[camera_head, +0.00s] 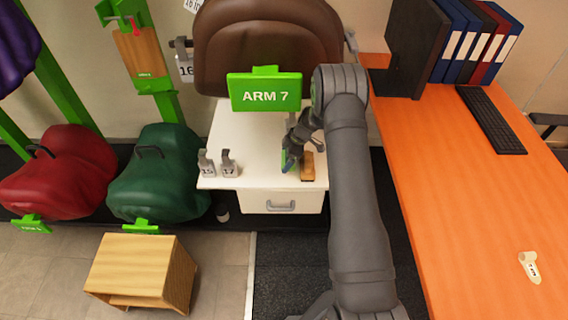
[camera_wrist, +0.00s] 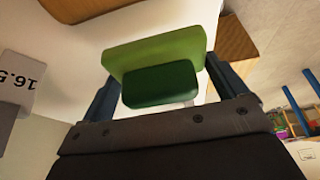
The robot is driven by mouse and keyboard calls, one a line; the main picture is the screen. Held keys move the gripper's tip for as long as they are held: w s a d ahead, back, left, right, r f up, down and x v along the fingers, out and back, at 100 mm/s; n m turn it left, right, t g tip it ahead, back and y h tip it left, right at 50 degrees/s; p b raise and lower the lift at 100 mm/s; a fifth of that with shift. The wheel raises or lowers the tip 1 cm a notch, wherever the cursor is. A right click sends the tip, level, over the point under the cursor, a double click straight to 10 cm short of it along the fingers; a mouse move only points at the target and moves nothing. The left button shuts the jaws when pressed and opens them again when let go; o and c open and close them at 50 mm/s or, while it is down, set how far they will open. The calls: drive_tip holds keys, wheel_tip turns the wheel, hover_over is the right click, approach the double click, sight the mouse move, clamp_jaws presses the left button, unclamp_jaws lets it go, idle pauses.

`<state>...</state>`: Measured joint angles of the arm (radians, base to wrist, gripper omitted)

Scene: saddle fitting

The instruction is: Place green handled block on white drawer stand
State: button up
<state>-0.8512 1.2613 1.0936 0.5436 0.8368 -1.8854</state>
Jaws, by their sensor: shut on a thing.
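My gripper (camera_head: 291,152) is above the right part of the white drawer stand (camera_head: 240,150). In the wrist view its two blue fingers (camera_wrist: 162,80) are shut on the green handled block (camera_wrist: 150,50), one on each side of the darker green handle. In the head view only a small green part of the block (camera_head: 285,161) shows beside the fingers. The stand has a flat white top and a drawer with a grey handle below. I cannot tell whether the block touches the top.
A brown wooden block (camera_head: 307,166) stands on the top just right of my gripper. Labelled grey metal pieces (camera_head: 228,163) stand to its left. The green ARM 7 sign (camera_head: 265,93) and a brown saddle (camera_head: 265,40) are behind. An orange desk (camera_head: 460,200) is at right.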

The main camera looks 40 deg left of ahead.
sight(284, 164)
drive_tip(key=shift+s+a+f, duration=0.25)
drive_tip(key=shift+a+f, duration=0.1)
drive_tip(key=shift+a, duration=0.15)
drive_tip(key=shift+f, duration=1.9)
drive_tip(key=shift+f, duration=0.15)
drive_tip(key=o, duration=0.7)
drive_tip(key=shift+o, duration=0.2)
drive_tip(key=v, duration=1.2)
